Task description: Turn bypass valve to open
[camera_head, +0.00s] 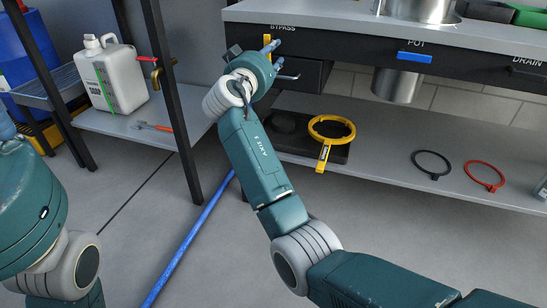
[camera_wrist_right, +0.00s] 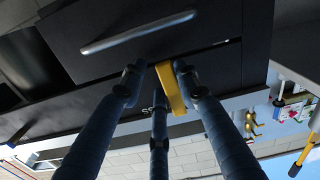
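The yellow bypass valve handle (camera_wrist_right: 172,90) shows in the right wrist view, below a dark panel with a grey bar. In the head view it is a small yellow piece (camera_head: 266,38) under the BYPASS label, mostly hidden by my right gripper (camera_head: 272,53). The blue fingers of my right gripper (camera_wrist_right: 158,82) stand on both sides of the handle. The right-hand finger is close against it or touching; a gap shows at the left-hand finger. The gripper is not closed on it. My left arm is at the left edge; its gripper does not show.
A blue POT handle (camera_head: 414,57) is on the bench front. A yellow ring clamp (camera_head: 331,128), a black ring (camera_head: 432,163) and a red ring (camera_head: 485,175) lie on the lower shelf (camera_head: 380,175). A white jug (camera_head: 112,75) stands on the left rack near its dark posts.

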